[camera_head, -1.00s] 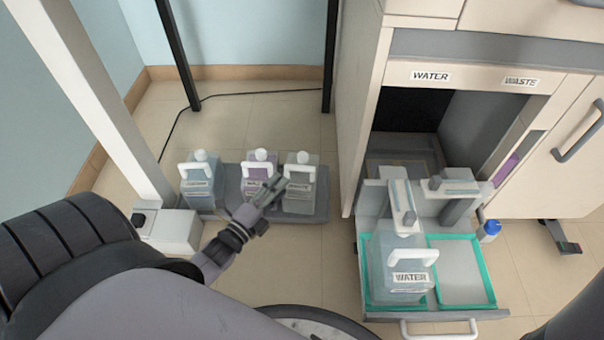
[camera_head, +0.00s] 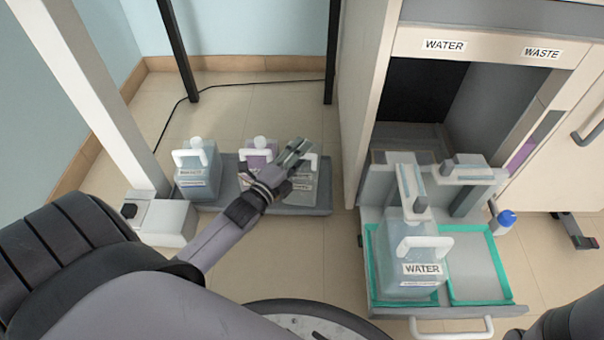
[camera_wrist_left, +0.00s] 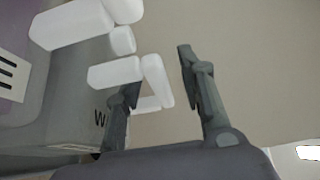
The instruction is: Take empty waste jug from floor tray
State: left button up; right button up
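The waste jug (camera_head: 301,190) is clear grey with a white handle and a label. It stands upright at the right end of the grey floor tray (camera_head: 228,196). My left gripper (camera_head: 297,150) is over the jug's top and hides part of its handle and cap. In the left wrist view the open fingers (camera_wrist_left: 162,95) are on either side of part of the white handle (camera_wrist_left: 157,82), with a gap to the right finger. Whether the left finger touches the handle I cannot tell. My right gripper is not in view.
A purple-filled jug (camera_head: 258,152) and a bluish clear jug (camera_head: 197,172) share the tray. A pulled-out drawer (camera_head: 440,312) at right holds a WATER jug (camera_head: 408,262) beside an empty green-rimmed bay (camera_head: 473,270). A white post base (camera_head: 160,222) stands left of the tray.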

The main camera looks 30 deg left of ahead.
pick_arm(q)
grip_shut()
dwell(0.3)
dwell(0.5)
